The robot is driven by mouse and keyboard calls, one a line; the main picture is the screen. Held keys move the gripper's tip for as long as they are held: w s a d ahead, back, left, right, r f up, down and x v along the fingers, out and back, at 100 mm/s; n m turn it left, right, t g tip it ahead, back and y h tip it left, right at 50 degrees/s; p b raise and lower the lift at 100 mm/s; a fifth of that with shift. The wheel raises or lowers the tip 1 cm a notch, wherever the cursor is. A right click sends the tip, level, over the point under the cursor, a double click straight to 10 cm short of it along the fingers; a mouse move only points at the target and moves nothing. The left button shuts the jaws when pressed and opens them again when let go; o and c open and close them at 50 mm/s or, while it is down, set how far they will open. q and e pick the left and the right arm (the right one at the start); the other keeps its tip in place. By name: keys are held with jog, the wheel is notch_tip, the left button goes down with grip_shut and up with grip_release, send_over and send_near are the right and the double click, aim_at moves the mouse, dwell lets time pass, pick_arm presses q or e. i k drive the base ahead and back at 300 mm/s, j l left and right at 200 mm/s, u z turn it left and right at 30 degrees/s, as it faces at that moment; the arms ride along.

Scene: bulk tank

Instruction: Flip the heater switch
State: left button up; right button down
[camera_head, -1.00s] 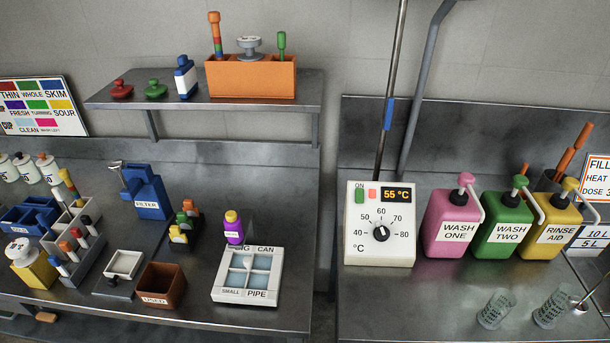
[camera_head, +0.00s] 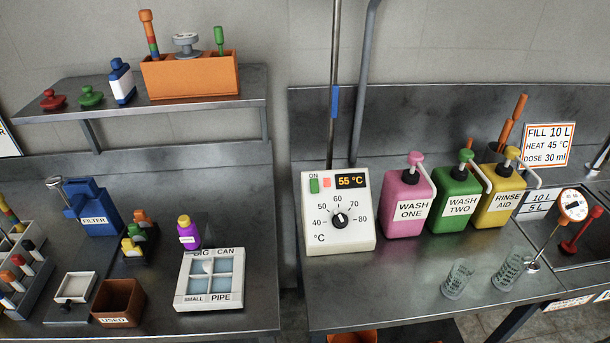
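The heater box (camera_head: 340,215) is a white unit at the left end of the right steel counter. The orange display (camera_head: 353,181) reads 55 °C. A black dial (camera_head: 339,218) with marks from 40 to 80 sits below. Whether the switch is pressed cannot be told. Neither of my grippers shows in the view.
Pink (camera_head: 404,207), green (camera_head: 455,203) and yellow (camera_head: 500,200) pump bottles stand right of the heater box. Two clear beakers stand in front of them. A vertical rod (camera_head: 333,70) rises behind the box. The counter in front of the box is clear, with a gap to the left bench.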

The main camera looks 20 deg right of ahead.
aim_at(315, 189)
jog(key=i+j+z, duration=0.1)
jog(key=z, duration=0.25)
jog(key=j+z, duration=0.55)
jog(key=z, duration=0.15)
